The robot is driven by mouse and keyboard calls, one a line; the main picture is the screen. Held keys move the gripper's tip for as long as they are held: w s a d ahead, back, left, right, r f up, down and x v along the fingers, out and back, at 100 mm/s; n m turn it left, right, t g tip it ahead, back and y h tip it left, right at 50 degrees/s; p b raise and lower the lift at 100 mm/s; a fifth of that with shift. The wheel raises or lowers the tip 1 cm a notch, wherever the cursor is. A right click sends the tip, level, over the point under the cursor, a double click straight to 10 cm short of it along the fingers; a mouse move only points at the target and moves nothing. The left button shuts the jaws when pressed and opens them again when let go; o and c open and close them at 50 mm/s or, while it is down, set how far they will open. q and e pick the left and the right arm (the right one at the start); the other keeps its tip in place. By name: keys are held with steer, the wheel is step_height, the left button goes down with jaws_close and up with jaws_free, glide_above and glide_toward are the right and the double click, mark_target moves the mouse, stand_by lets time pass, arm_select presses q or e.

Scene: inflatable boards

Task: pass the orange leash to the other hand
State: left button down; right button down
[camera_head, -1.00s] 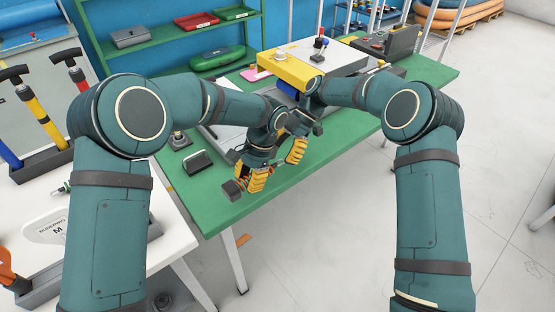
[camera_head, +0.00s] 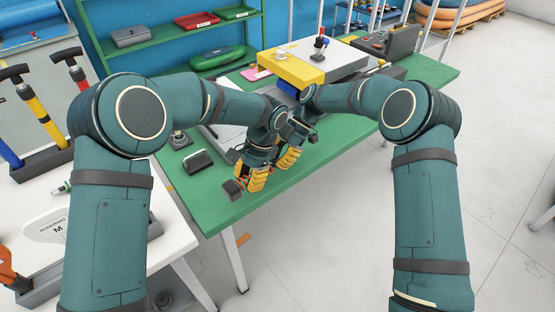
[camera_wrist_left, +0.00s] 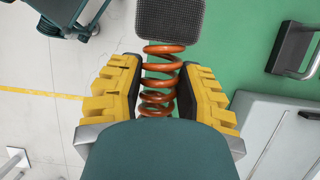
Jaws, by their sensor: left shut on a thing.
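The orange leash is a coil (camera_wrist_left: 161,72) with a dark grey textured pad (camera_wrist_left: 171,18) at its far end. In the left wrist view the coil lies between the yellow fingers of my left gripper (camera_wrist_left: 160,95), which is shut on it. In the head view my left gripper (camera_head: 251,179) holds the leash above the near edge of the green table, and the pad (camera_head: 232,190) sticks out to its lower left. My right gripper (camera_head: 289,158) is close beside it, to the upper right. Its fingers are small here, so I cannot tell whether they are open or shut. The leash's other end is hidden.
The green table (camera_head: 345,135) bears a yellow and white block (camera_head: 292,68) at the back and a dark-handled item (camera_head: 198,160) at the left. A white table (camera_head: 165,235) stands at lower left. Floor is clear at right.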

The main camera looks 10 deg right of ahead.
arm_select(q)
steer(key=c, duration=0.6)
jaws_free()
steer(key=shift+d, duration=0.1)
